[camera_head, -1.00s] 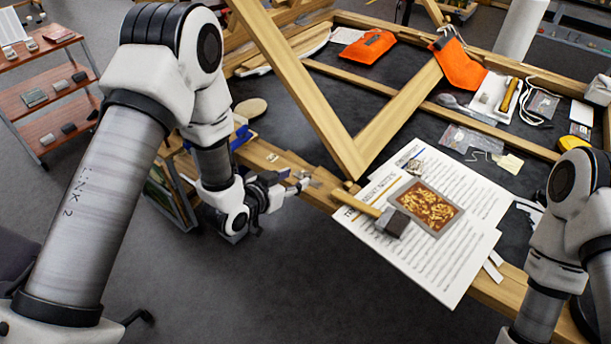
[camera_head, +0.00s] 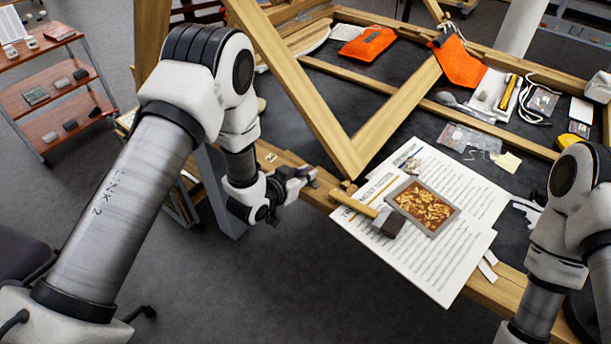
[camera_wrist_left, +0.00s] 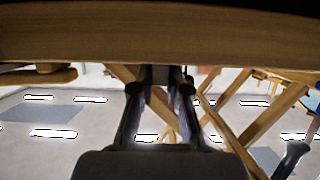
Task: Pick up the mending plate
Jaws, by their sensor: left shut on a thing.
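My left gripper (camera_head: 308,178) is at the front edge of the wooden frame table, left of the paper sheets. In the left wrist view the fingers (camera_wrist_left: 160,88) are shut on a small dark grey piece (camera_wrist_left: 160,74), which I take to be the mending plate. It sits between the fingertips, close against the wooden rail (camera_wrist_left: 160,38). In the head view the plate is too small and too covered by the fingers to make out clearly.
A mallet (camera_head: 388,221) and a gilt panel (camera_head: 424,207) lie on printed sheets (camera_head: 440,262). A diagonal timber (camera_head: 290,80) rises right of my left arm. Orange cloths (camera_head: 368,44) and small tools lie farther back. Open floor (camera_head: 270,285) lies in front.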

